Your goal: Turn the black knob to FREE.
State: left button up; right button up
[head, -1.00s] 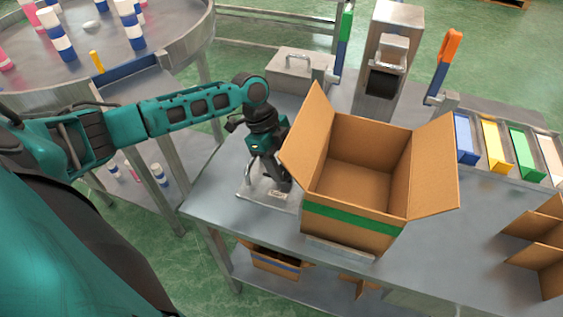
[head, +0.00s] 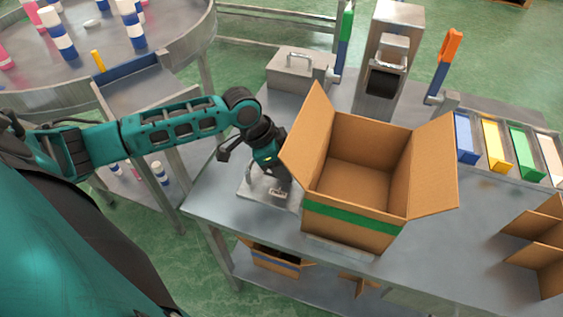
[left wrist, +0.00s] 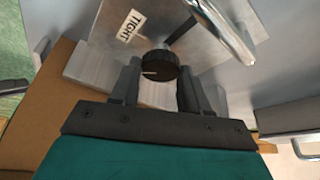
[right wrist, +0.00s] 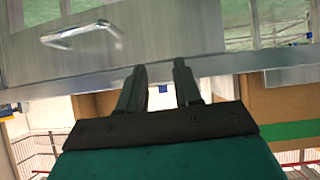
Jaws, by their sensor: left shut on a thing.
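The black knob (left wrist: 160,66) sits on a metal plate (left wrist: 105,58) and shows in the left wrist view. A pale mark on the knob points left. A white label reading TIGHT (left wrist: 131,25) lies up and to the left of it; no FREE label can be read. My left gripper (left wrist: 159,82) is shut on the knob, one finger on each side. In the head view this gripper (head: 280,178) is low over the plate, left of the cardboard box, and hides the knob. My right gripper (right wrist: 158,75) is open with nothing between its fingers.
The open cardboard box (head: 352,215) stands close to the right of my left gripper. A steel box with a handle (head: 295,72) stands behind. Coloured bins (head: 495,155) line the right side. The table (head: 215,185) is bare at its left corner.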

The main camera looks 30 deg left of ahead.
pick_arm(q)
jog(key=n, duration=0.1)
jog(key=n+y, duration=0.1)
jog(key=n, duration=0.1)
jog(key=n+t, duration=0.1)
jog(key=shift+s+d+n, duration=0.15)
jog(key=shift+d+n, duration=0.1)
jog(key=shift+n, duration=0.05)
jog(key=n+y, duration=0.2)
jog(key=n, duration=0.3)
jog(key=shift+d, duration=0.1)
jog(key=shift+n+t, duration=0.3)
jog(key=o, duration=1.1)
jog(key=shift+c, duration=0.2)
jog(key=shift+r, duration=0.1)
jog(key=shift+s+r+y, duration=0.1)
jog(key=shift+r+y, duration=0.15)
jog(key=shift+y, duration=0.05)
jog(key=v, duration=0.2)
jog(key=shift+s+r, duration=0.1)
jog(key=shift+r, duration=0.25)
jog(key=s, duration=1.2)
jog(key=shift+d+f, duration=0.15)
